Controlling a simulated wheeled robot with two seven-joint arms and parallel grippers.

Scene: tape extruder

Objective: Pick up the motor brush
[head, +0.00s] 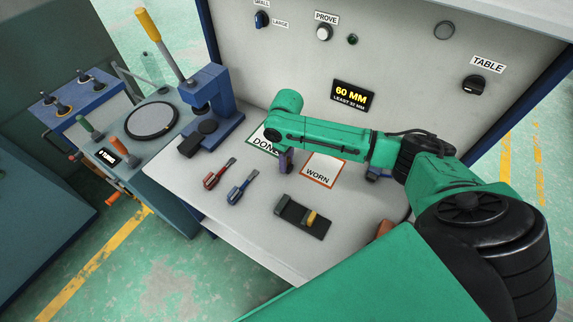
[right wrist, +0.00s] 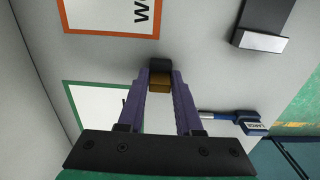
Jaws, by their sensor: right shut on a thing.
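My right gripper (head: 285,168) is over the table by the green-bordered "DONE" card (head: 258,141), its purple fingers pointing down. In the right wrist view the fingers are shut on a small block, the motor brush (right wrist: 160,81), dark on one part and golden brown on the other. In the head view the fingers and arm hide the brush. I cannot tell whether it touches the table. My left gripper is not in view.
The orange-bordered "WORN" card (head: 323,171) lies beside the gripper. A dark holder with a yellow piece (head: 290,211), a red-handled tool (head: 217,176) and a blue-handled tool (head: 238,189) lie nearer. A blue press (head: 212,100) stands left. The panel wall rises behind.

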